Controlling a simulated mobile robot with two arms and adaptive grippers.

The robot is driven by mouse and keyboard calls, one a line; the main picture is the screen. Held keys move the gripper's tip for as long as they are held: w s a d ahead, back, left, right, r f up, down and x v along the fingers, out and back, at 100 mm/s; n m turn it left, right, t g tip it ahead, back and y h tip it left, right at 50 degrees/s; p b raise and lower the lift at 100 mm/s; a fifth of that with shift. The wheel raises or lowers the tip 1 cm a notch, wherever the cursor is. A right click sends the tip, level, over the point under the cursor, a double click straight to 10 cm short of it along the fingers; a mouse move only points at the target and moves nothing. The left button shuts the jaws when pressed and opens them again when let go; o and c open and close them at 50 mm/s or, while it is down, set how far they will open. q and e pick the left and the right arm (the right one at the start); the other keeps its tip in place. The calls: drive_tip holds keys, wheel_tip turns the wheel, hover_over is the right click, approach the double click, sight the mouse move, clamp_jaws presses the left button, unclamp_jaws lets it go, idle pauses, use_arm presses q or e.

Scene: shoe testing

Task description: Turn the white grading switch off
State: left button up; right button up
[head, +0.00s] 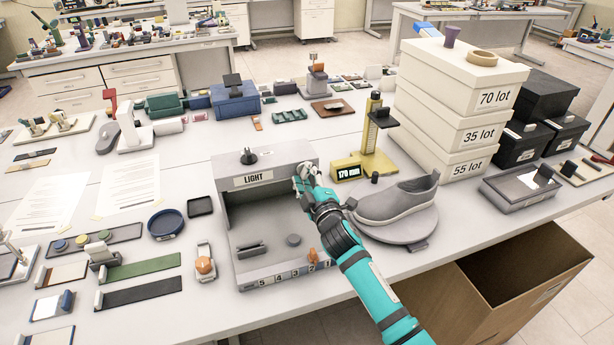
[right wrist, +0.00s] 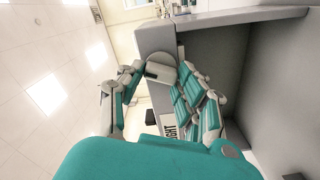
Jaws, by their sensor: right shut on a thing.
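The grey booth marked LIGHT (head: 233,195) stands on the table near the middle of the head view. It has an open front, a black knob (head: 248,157) on top and a numbered strip with an orange pointer along its front edge. My right gripper (head: 303,176) is at the booth's upper right corner. In the right wrist view, its fingers close on a pale rounded piece with a dark slot (right wrist: 160,72) beside the booth (right wrist: 225,22). This looks like the white switch; its on or off position cannot be told. My left gripper is not in view.
A grey shoe (head: 397,200) sits on a round stand right of the booth, close to my right arm. A yellow height gauge (head: 372,145) stands behind it. White lot boxes (head: 455,110) are stacked at right. An open carton (head: 510,280) is below the table edge.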

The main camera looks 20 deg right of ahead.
drive_tip(key=n, duration=0.5)
drive_tip(key=shift+f, duration=0.1)
idle(0.6)
drive_tip(key=o, duration=1.1)
drive_tip(key=shift+o, duration=0.2)
drive_tip(key=shift+s, duration=0.1)
drive_tip(key=s, duration=1.1)
drive_tip(key=shift+s+d, duration=0.15)
drive_tip(key=shift+s, duration=0.25)
